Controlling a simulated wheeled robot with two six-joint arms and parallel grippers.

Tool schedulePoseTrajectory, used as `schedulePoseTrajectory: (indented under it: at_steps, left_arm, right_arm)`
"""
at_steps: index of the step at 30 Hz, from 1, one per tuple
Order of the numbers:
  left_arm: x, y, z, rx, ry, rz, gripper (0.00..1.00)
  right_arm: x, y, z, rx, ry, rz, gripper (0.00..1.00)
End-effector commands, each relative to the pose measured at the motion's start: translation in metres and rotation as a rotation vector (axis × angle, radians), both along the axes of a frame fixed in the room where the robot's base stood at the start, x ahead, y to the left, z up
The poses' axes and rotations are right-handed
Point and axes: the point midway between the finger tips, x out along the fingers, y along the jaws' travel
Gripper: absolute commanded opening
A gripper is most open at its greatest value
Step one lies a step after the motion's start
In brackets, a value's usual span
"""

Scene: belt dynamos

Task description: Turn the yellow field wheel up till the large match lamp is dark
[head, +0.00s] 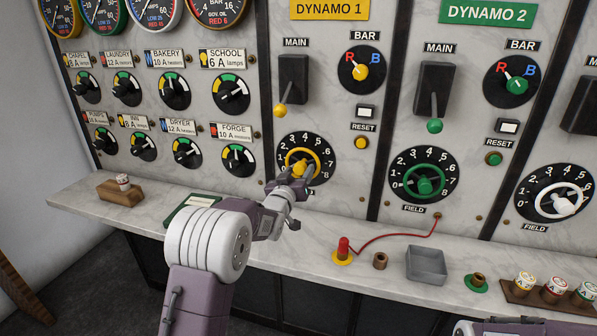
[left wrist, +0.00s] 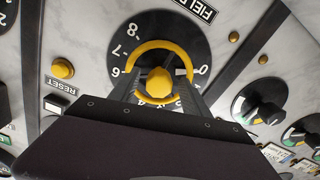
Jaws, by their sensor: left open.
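The yellow field wheel (head: 302,150) sits on its black numbered dial under the DYNAMO 1 sign; it also shows in the left wrist view (left wrist: 160,45) with a yellow hub. My left gripper (head: 301,174) is at the wheel's hub. In the left wrist view its two fingers (left wrist: 160,88) stand on either side of the hub, open. I cannot tell whether they touch it. The gripper hides the lower part of the dial. No large match lamp shows in these views. My right gripper is not in view.
A yellow-tipped main lever (head: 281,111) and yellow reset button (head: 361,143) are near the wheel. The green field wheel (head: 425,187) is to the right. Below, the shelf holds a red plug (head: 343,246) on a red lead, a grey tray (head: 426,265) and a wooden block (head: 121,192).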

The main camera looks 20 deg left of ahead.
Motion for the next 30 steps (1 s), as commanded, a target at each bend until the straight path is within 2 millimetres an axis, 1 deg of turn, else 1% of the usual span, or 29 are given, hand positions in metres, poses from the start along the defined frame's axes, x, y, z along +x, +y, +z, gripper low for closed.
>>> schedulePoseTrajectory:
  at_steps: [7, 8, 9, 11, 12, 13, 14, 23, 30]
  left_arm:
    - [0.002, 0.000, 0.000, 0.000, 0.000, 0.000, 0.55]
    - [0.002, 0.000, 0.000, 0.000, 0.000, 0.000, 0.50]
    - [0.002, 0.000, 0.000, 0.000, 0.000, 0.000, 0.39]
    - [0.002, 0.000, 0.000, 0.000, 0.000, 0.000, 0.22]
    - [0.002, 0.000, 0.000, 0.000, 0.000, 0.000, 0.11]
    - [0.002, 0.000, 0.000, 0.000, 0.000, 0.000, 0.02]
    - [0.002, 0.000, 0.000, 0.000, 0.000, 0.000, 0.00]
    - [0.002, 0.000, -0.001, 0.038, -0.003, 0.000, 0.00]
    - [0.001, 0.001, -0.004, 0.184, -0.008, 0.000, 0.00]
  right_arm:
    - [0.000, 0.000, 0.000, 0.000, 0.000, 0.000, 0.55]
    - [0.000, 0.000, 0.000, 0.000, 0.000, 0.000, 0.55]
    - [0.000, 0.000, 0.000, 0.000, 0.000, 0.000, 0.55]
    - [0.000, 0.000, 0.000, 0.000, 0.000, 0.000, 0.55]
    - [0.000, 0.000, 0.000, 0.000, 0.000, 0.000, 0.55]
    - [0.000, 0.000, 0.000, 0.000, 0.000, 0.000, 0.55]
    - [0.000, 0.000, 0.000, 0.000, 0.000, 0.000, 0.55]
    - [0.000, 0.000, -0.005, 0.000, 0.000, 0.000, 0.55]
    - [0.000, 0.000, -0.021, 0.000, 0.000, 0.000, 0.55]
